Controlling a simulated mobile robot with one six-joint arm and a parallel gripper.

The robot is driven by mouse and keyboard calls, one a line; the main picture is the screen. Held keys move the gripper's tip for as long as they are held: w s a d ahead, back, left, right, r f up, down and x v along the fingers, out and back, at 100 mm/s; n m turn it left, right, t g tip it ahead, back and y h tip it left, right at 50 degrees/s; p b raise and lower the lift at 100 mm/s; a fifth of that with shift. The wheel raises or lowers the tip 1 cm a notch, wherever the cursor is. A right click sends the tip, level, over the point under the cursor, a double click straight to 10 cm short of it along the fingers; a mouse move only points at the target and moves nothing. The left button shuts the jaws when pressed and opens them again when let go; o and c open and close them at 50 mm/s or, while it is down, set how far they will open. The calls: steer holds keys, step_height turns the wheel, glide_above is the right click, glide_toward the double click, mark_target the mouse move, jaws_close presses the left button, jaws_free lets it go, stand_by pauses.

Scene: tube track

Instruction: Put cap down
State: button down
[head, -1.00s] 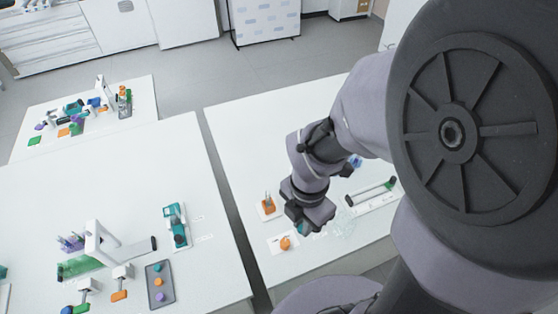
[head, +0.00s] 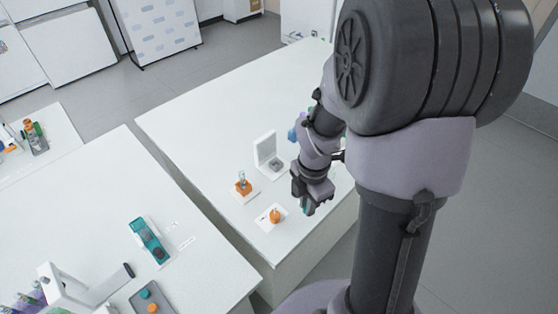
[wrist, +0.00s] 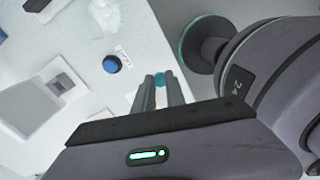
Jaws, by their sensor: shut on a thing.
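My gripper (head: 308,207) is over the near edge of the right-hand white table, just right of an orange knobbed piece. Its fingers (wrist: 160,88) point away from me in the wrist view and are shut on a small teal cap (wrist: 160,78). In the head view only a sliver of teal shows between the fingertips. The cap appears to be held above the table; how high, I cannot tell. A round blue cap-like piece (wrist: 112,64) stands on the tabletop, left of the fingers in the wrist view.
The orange piece (head: 275,215) sits on a white card. An orange piece with a metal top (head: 241,184) and a white upright stand (head: 265,152) are behind it. A teal device (head: 148,240) lies on the left table. The right table's far part (head: 230,100) is clear.

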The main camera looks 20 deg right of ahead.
mark_target(300, 212)
steer(key=shift+w+f, duration=0.2)
steer(key=shift+w, duration=1.05)
step_height(300, 212, down, 4)
steer(key=shift+w+a+r+b, duration=0.1)
steer(key=shift+a+r+b, duration=0.05)
steer(key=shift+b, duration=1.05)
steer(key=shift+r, duration=0.15)
steer(key=c, duration=1.4)
jaws_free()
